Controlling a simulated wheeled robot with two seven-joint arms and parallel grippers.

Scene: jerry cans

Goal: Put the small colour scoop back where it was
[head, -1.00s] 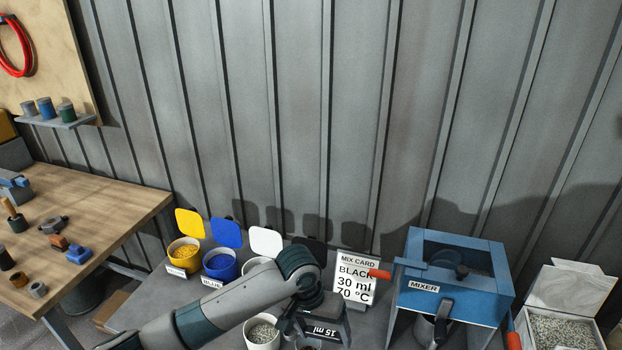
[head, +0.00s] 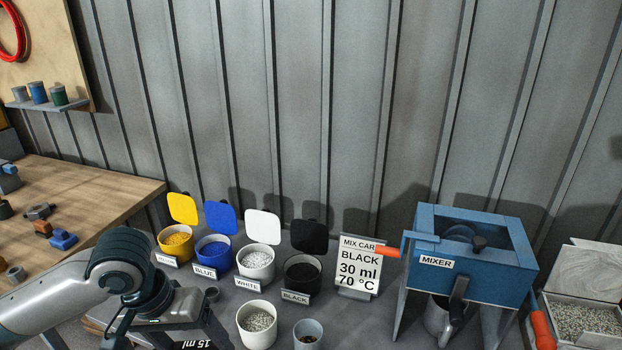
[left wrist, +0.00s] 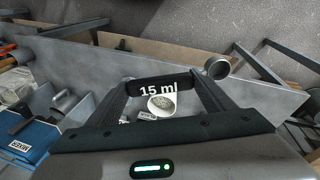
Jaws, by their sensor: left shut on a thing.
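My left gripper (head: 185,338) is low at the left of the head view, over the left end of the grey bench. It is shut on the small colour scoop, whose dark handle end reads "15 ml" (head: 197,344); the rest is cut off by the frame. In the left wrist view the handle (left wrist: 158,86) lies across between the two fingers, and the scoop's bowl cannot be told apart. My right gripper is not in view.
Open pots of yellow (head: 178,240), blue (head: 213,252), white (head: 256,262) and black (head: 302,273) stand in a row with raised lids. A granule pot (head: 257,325) and a grey cup (head: 308,335) are in front. The mix card (head: 358,265) and mixer (head: 470,255) are right.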

